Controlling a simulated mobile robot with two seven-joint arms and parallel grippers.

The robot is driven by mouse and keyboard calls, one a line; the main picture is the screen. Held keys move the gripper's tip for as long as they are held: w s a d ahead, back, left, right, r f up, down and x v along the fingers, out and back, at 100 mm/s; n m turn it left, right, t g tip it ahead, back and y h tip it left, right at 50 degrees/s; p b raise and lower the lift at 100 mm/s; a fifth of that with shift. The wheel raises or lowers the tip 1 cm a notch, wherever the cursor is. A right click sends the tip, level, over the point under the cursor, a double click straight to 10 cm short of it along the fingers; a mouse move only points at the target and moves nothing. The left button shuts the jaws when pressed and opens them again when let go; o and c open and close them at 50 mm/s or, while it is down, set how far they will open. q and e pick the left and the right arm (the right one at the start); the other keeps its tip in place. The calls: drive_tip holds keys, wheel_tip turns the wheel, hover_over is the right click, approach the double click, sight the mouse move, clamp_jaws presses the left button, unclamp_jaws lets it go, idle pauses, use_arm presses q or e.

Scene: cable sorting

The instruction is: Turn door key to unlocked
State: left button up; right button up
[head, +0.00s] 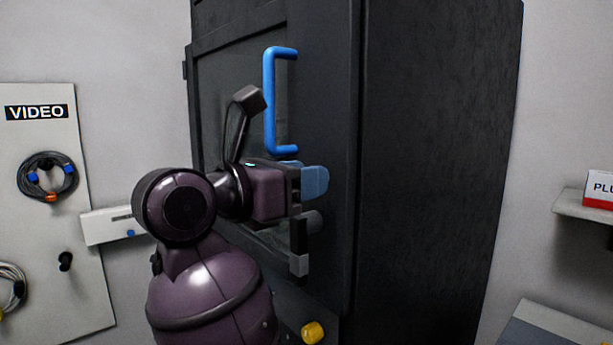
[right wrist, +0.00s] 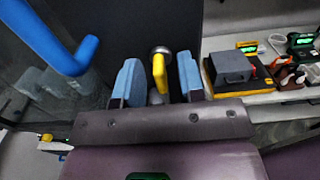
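A yellow key (right wrist: 159,74) sticks out of a round silver lock (right wrist: 160,50) on the dark cabinet door in the right wrist view. My right gripper (right wrist: 158,80) is open, with one blue-padded finger on each side of the key. A gap shows between the key and each finger. In the head view my right gripper (head: 309,202) is at the right edge of the cabinet door (head: 228,100), below the blue door handle (head: 269,100). The key is hidden there. My left gripper is not in view.
The blue handle also shows close on the left in the right wrist view (right wrist: 62,50). A yellow knob (head: 313,332) is below the gripper. A VIDEO board (head: 40,230) with coiled cables (head: 47,178) is at left. A shelf (head: 582,205) with a box is at right.

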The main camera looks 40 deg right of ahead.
clamp_jaws()
